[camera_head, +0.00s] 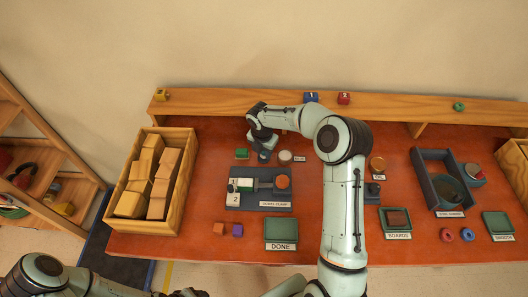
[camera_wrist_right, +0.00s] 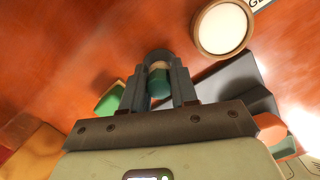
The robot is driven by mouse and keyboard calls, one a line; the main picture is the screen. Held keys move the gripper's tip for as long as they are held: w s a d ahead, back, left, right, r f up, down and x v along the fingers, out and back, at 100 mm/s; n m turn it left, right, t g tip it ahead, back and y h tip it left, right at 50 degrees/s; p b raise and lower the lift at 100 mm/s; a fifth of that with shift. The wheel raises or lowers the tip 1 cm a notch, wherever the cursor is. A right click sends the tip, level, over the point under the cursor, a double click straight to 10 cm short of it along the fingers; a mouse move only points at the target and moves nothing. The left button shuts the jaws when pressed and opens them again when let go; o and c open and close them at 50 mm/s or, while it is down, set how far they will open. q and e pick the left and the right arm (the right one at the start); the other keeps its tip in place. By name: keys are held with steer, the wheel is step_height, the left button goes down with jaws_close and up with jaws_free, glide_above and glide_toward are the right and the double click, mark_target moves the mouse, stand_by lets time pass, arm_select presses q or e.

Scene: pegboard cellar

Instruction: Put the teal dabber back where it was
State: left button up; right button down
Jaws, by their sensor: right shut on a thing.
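My right gripper (camera_head: 264,152) is low over the back of the red-orange bench, left of the white round pot (camera_head: 285,156). In the right wrist view, my right gripper (camera_wrist_right: 160,82) is shut on the teal dabber (camera_wrist_right: 160,84). Its teal body and a pale band show between the fingers; the rest is hidden. A green block (camera_head: 242,154) is just left of the gripper, and the green block also shows in the wrist view (camera_wrist_right: 112,98). My left arm comes in at the bottom left; its fingers cannot be made out.
A clamp station (camera_head: 262,203) lies just in front of my right gripper. A wooden crate of blocks (camera_head: 122,203) stands at left. A green DONE tray (camera_head: 281,245) is at the front edge. A wooden ledge (camera_head: 230,103) runs along the back. Bare bench lies left of the clamp.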

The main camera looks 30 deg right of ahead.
steer(key=shift+f, duration=0.45)
steer(key=shift+f, duration=0.15)
steer(key=c, duration=0.9)
jaws_free()
steer(key=shift+o, duration=0.2)
step_height(320, 180, up, 12)
steer(key=s+a, duration=0.1)
steer(key=shift+a, duration=0.2)
